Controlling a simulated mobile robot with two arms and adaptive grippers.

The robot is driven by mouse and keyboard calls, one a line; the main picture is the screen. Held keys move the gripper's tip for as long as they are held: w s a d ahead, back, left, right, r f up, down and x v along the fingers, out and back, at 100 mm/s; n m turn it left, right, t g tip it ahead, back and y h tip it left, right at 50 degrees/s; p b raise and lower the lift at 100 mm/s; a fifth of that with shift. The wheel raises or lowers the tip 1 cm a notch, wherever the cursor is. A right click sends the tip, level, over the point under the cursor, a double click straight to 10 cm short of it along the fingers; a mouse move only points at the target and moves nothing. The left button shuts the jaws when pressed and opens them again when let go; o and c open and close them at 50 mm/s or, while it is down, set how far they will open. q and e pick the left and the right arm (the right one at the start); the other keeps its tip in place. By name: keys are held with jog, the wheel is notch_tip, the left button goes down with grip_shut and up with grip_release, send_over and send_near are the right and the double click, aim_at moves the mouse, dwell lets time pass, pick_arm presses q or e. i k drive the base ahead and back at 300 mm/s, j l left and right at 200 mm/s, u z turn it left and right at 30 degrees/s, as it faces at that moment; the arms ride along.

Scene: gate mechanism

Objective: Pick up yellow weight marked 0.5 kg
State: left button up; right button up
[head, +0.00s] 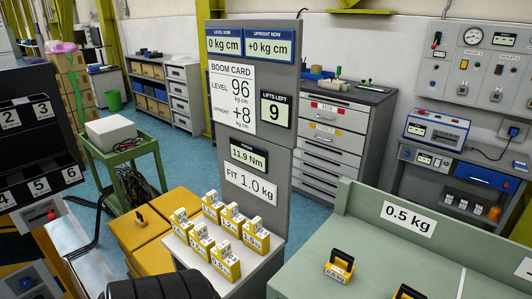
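A yellow weight (339,265) with a black handle and a small white label stands upright on the green bench (370,235), below a sign reading 0.5 kg (409,219). Its label is too small to read surely. A second such weight (405,292) is cut off by the bottom edge. Several yellow weights (226,259) with white labels stand in two rows on a pale ledge (262,268) at the foot of a grey panel; their labels are hard to read.
The grey panel (271,188) stands upright left of the bench, with cards and a FIT 1.0 kg label (251,187). The bench has a raised green back wall (460,248). Yellow blocks (153,262) lie left of the ledge. The bench top between its weights and wall is clear.

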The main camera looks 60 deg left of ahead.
aim_at(141, 221)
jog(key=u, duration=2.95)
jog(key=z, duration=0.4)
